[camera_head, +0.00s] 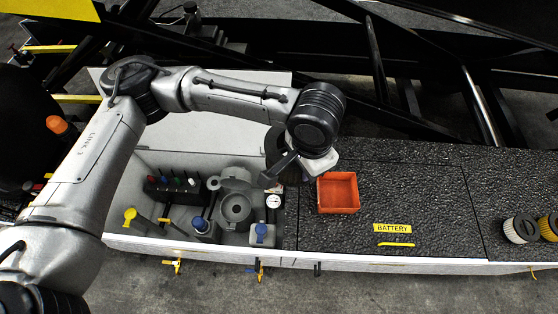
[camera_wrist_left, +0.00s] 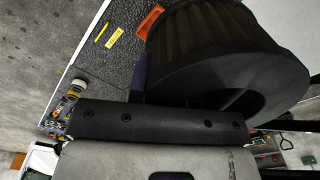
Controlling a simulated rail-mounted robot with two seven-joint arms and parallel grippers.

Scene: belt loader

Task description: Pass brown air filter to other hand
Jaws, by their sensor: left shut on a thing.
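My left gripper (camera_head: 280,170) is shut on a dark, pleated, ring-shaped air filter (camera_wrist_left: 215,50), which fills the upper right of the left wrist view. In shadow it looks near black, so its brown colour is hard to confirm. In the head view my wrist mostly hides the filter (camera_head: 273,143); it is held above the bench between the open compartment and the orange tray. My right gripper is not in view.
An orange tray (camera_head: 339,209) sits on the black textured top (camera_head: 430,195) near a yellow BATTERY label (camera_head: 392,228). A pale filter (camera_head: 520,229) and a yellow filter (camera_head: 549,226) stand at the far right. The open compartment (camera_head: 150,235) holds valves and grey fittings.

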